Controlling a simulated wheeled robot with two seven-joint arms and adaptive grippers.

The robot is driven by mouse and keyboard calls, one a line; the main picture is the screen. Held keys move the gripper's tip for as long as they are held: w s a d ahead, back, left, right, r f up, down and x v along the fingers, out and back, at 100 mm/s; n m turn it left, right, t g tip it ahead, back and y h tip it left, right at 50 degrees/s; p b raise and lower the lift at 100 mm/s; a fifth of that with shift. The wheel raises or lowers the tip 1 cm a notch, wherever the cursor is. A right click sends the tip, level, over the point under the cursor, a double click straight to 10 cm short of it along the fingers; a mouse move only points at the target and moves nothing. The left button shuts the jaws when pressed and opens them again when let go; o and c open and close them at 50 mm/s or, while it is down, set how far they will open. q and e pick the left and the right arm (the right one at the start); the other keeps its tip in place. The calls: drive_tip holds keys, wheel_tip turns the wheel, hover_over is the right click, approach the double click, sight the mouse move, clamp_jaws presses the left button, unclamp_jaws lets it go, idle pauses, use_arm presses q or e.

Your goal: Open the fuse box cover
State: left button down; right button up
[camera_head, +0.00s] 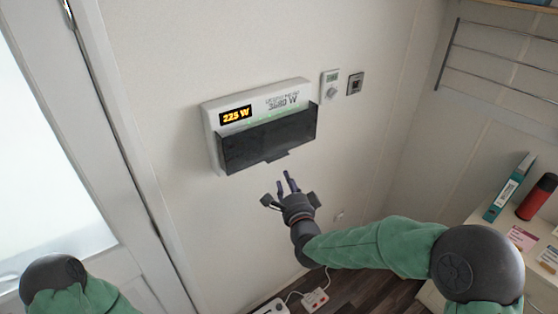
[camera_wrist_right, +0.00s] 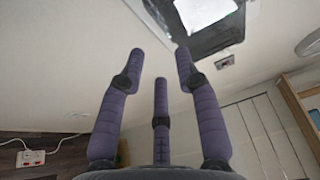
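The white fuse box (camera_head: 209,116) is fixed to the wall, with a lit "225 W" display on its upper left. Its dark cover (camera_head: 268,140) hangs down over the lower front and looks shut, with a small tab at its bottom edge. My right gripper (camera_head: 287,182) is just below the cover, apart from it, fingers pointing up. In the right wrist view its purple fingers (camera_wrist_right: 160,62) are spread and empty; the dark cover (camera_wrist_right: 212,36) shows beyond them at the top. My left gripper is out of view; only part of the left arm shows at the lower left.
A thermostat (camera_head: 331,84) and a switch (camera_head: 355,84) are on the wall right of the box. A door (camera_head: 102,130) stands at the left. A shelf unit (camera_head: 487,215) with a red bottle (camera_head: 537,197) is at the right. The wall below the box is mostly clear.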

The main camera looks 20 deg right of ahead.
drive_tip(key=w, duration=1)
drive_tip(key=shift+w+d+p, duration=0.2)
drive_tip(key=shift+d+p, duration=0.05)
drive_tip(key=shift+p, duration=0.1)
drive_tip(key=shift+c, duration=0.2)
clamp_jaws()
